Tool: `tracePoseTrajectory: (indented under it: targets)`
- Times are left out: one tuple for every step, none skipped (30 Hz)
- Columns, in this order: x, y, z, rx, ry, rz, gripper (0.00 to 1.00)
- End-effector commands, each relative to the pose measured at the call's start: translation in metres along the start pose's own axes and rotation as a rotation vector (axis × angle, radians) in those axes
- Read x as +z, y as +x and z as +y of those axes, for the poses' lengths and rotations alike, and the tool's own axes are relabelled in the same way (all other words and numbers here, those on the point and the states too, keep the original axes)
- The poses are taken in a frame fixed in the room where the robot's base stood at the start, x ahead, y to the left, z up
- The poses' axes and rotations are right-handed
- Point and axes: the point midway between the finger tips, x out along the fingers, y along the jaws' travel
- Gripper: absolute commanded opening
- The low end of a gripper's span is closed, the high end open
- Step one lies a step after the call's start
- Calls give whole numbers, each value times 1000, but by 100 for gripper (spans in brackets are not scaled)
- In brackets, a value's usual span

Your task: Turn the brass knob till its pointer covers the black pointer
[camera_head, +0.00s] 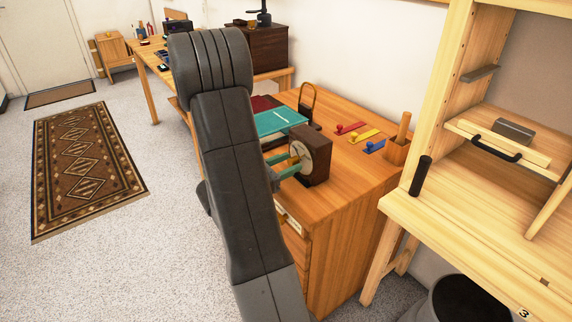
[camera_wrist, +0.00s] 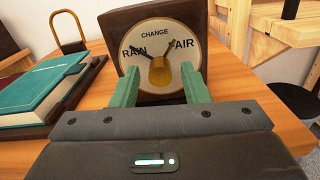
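A dark wooden box with a round cream dial (camera_wrist: 150,38) faces my gripper in the wrist view. The dial reads RAIN, CHANGE and FAIR. The brass knob (camera_wrist: 160,73) sticks out at the dial's middle. A dark pointer (camera_wrist: 144,52) reaches up and left to RAIN. Another pointer (camera_wrist: 177,47) reaches up and right towards FAIR, well apart from it. My gripper (camera_wrist: 160,70) is open, its green fingers on either side of the knob with gaps showing. In the head view my gripper (camera_head: 287,167) is at the dial (camera_head: 299,158); the knob is hard to make out there.
The box (camera_head: 318,150) stands on a wooden cabinet (camera_head: 345,180). Beside it lie a teal book (camera_head: 280,120) and coloured hooks (camera_head: 362,136). A wooden pen holder (camera_head: 397,150) stands at the right. A pale workbench (camera_head: 450,215) adjoins. Open floor lies left.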

Motion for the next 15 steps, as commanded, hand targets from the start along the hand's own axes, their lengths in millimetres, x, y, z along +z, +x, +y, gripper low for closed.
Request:
tracePoseTrajectory:
  targets:
    - [0,0,0,0,0,0,30]
    - [0,0,0,0,0,0,25]
    - [0,0,0,0,0,0,17]
    - [0,0,0,0,0,0,11]
    - [0,0,0,0,0,0,5]
    - [0,0,0,0,0,0,0]
    - [0,0,0,0,0,0,0]
    - [0,0,0,0,0,0,0]
    - [0,0,0,0,-1,0,0]
    - [0,0,0,0,-3,0,0]
    - [0,0,0,0,-5,0,0]
    - [1,0,0,0,-10,0,0]
    - [1,0,0,0,-15,0,0]
    - [1,0,0,0,-22,0,0]
    - [2,0,0,0,-34,0,0]
